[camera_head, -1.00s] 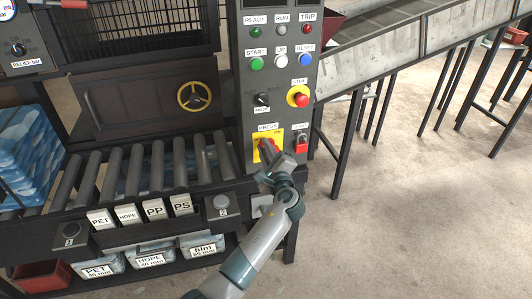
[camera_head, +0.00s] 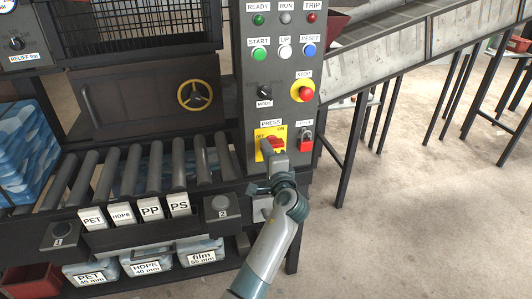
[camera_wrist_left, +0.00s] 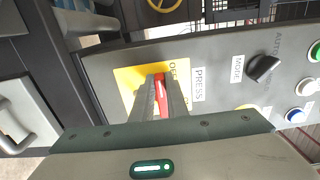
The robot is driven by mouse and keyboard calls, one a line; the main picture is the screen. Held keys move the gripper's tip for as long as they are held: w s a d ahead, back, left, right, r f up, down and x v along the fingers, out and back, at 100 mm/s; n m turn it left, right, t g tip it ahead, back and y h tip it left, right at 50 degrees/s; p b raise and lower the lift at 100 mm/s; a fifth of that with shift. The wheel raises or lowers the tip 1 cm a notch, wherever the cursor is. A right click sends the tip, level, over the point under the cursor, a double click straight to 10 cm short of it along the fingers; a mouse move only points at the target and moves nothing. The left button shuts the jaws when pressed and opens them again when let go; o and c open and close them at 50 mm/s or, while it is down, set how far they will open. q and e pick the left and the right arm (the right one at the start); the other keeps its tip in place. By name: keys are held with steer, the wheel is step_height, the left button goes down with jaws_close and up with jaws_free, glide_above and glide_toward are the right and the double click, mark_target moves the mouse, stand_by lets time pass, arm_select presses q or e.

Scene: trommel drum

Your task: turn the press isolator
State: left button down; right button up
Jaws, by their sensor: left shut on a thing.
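The press isolator is a yellow plate (camera_head: 262,154) with a red handle (camera_head: 274,142), low on the grey control panel under the PRESS label. OFF is marked at its upper left and ON at its upper right. My left gripper (camera_head: 274,152) is at the handle, its fingers covering part of it. In the left wrist view, the red handle (camera_wrist_left: 161,92) sits between the two fingers of my left gripper (camera_wrist_left: 160,98), which are shut on it. The handle's exact angle is hard to tell. My right gripper is not in view.
Close right of the isolator hangs a red padlock (camera_head: 305,144). Above are the red stop button (camera_head: 305,93) and the black mode knob (camera_head: 264,90). A roller conveyor (camera_head: 150,170) lies to the left. Open floor (camera_head: 420,220) is at the right.

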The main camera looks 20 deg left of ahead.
arm_select(q)
steer(key=shift+f, duration=0.15)
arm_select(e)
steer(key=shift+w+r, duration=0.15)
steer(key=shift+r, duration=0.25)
arm_select(q)
steer(key=c, duration=1.7)
jaws_free()
steer(key=shift+c, duration=0.2)
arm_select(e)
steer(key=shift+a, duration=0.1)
